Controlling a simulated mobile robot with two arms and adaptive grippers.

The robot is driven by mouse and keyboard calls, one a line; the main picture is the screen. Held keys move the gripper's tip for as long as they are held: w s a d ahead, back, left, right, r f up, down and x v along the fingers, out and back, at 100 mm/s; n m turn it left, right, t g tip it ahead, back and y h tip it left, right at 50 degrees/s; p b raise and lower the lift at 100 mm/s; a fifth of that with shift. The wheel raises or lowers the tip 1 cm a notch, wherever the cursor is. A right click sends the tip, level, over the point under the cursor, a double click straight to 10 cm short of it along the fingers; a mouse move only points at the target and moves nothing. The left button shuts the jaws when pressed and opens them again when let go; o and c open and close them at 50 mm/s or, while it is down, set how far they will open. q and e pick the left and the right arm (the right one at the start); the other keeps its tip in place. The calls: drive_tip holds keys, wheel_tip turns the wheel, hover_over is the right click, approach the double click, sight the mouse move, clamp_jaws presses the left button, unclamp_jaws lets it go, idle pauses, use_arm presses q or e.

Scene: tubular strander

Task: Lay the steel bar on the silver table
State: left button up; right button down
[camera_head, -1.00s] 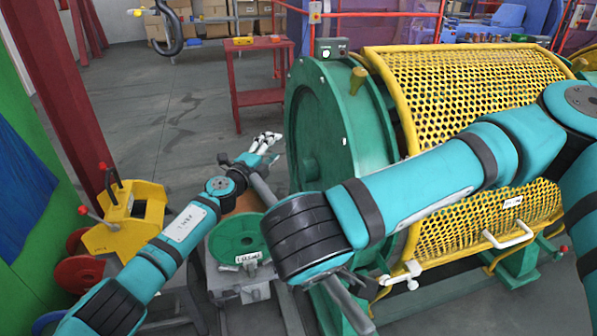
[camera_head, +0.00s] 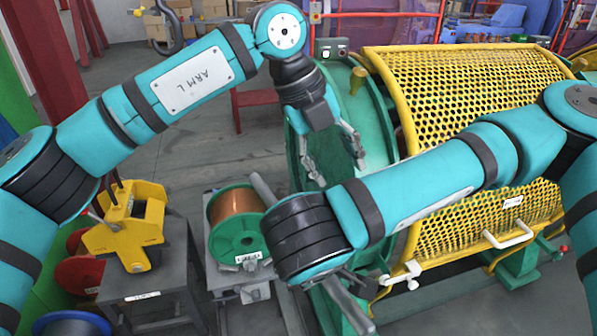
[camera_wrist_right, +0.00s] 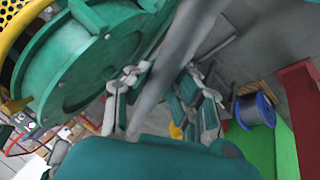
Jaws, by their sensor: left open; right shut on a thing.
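The steel bar (camera_head: 265,190) is a long grey rod slanting beneath my right arm; its upper end shows beside the copper spool. It crosses the right wrist view (camera_wrist_right: 166,72). My right gripper (camera_wrist_right: 166,90) is shut on it, fingers either side; in the head view my forearm mostly hides this gripper. My left gripper (camera_head: 337,168) is open and empty, pointing down in front of the green drum, apart from the bar. A grey metal table (camera_head: 170,280) stands at lower left; I cannot tell whether it is the silver table.
A yellow device (camera_head: 130,225) stands on the grey table. A green-flanged copper spool (camera_head: 238,222) rests on a stand beside it. The green drum (camera_head: 375,130) and yellow mesh guard (camera_head: 470,85) fill the right. Open floor lies behind the spool.

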use_arm(q)
drive_tip(key=s+a+n+y, duration=0.2)
drive_tip(key=s+a+y, duration=0.15)
drive_tip(key=a, duration=0.25)
use_arm(e)
drive_tip(key=shift+r, duration=0.1)
use_arm(q)
drive_tip(key=shift+y, duration=0.35)
drive_tip(key=f, duration=1.1)
drive_tip(key=shift+w+d+f, duration=0.3)
drive_tip(key=shift+w+f, duration=0.05)
drive_tip(key=shift+f, duration=0.05)
drive_tip(key=c, duration=0.9)
drive_tip(key=shift+d+r, duration=0.1)
drive_tip(key=shift+d, duration=0.05)
clamp_jaws()
use_arm(e)
drive_tip(key=shift+a, duration=0.15)
